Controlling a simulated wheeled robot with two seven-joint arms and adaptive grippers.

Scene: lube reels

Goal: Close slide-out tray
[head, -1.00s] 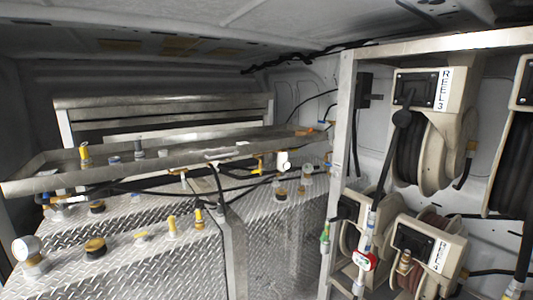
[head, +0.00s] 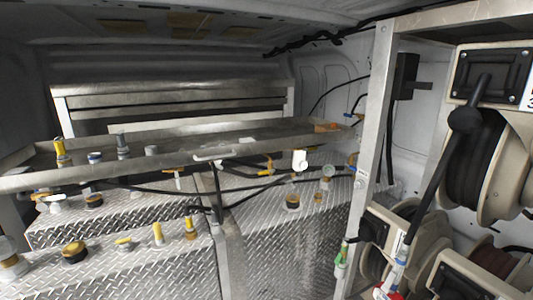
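The slide-out tray (head: 255,136) is a long, shallow grey metal tray above the diamond-plate tanks. How far the tray is slid out is hard to tell. Neither of my grippers is in view.
Diamond-plate tanks (head: 130,268) with caps and yellow valves fill the lower left. Black hoses cross below the tray. A metal post (head: 375,130) stands right of the tray, with hose reels (head: 490,160) beyond it. A slatted metal panel (head: 180,95) is behind the tray.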

